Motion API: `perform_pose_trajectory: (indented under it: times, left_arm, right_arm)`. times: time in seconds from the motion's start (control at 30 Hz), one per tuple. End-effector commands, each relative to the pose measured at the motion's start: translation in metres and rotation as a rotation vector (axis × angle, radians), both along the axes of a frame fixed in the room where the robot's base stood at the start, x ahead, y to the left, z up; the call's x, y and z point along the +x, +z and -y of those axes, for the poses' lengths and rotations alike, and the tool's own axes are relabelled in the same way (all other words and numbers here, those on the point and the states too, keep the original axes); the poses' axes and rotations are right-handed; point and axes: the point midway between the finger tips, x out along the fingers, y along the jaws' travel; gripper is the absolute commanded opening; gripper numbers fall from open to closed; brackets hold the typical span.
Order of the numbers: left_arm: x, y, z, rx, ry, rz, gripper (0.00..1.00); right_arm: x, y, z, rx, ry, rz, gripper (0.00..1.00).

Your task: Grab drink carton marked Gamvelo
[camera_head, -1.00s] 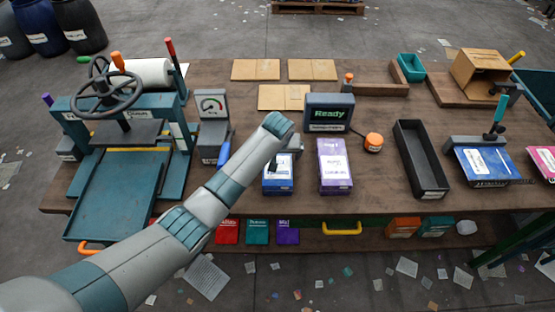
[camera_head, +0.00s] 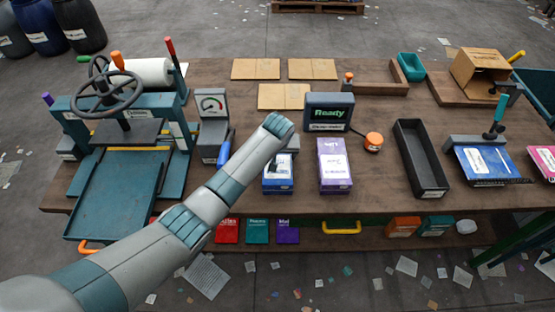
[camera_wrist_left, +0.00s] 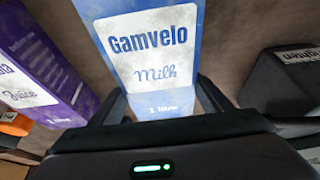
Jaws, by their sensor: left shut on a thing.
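The blue and white carton (camera_wrist_left: 150,42) marked "Gamvelo Milk" fills the upper middle of the left wrist view. In the head view the blue carton (camera_head: 278,186) is on the brown bench, partly hidden by my left wrist. My left gripper (camera_wrist_left: 162,100) is shut on this carton, with one dark finger on each side of it. In the head view the gripper (camera_head: 285,150) is mostly covered by my own wrist. I cannot tell whether the carton is clear of the bench. My right gripper does not show.
A purple and white juice carton (camera_head: 334,168) stands just right of the blue one. A "Ready" display (camera_head: 329,112) is behind them, with an orange button (camera_head: 373,140). A long black tray (camera_head: 421,160) lies to the right. A teal press (camera_head: 125,150) is at left.

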Motion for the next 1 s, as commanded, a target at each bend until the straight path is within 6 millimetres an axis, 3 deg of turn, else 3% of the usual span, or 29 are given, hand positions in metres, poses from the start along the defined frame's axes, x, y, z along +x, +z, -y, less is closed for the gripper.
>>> perform_pose_trajectory:
  times: [0.27,0.53,1.0]
  left_arm:
    - [0.001,0.006,0.000,-0.001,0.001,0.002,0.50]
    - [0.001,0.038,0.001,-0.003,0.000,0.004,0.50]
    - [-0.059,0.090,0.066,-0.005,-0.002,0.002,0.50]
  right_arm:
    - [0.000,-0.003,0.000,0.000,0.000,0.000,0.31]
    - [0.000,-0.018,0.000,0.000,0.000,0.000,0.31]
    - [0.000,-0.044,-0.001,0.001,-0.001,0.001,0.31]
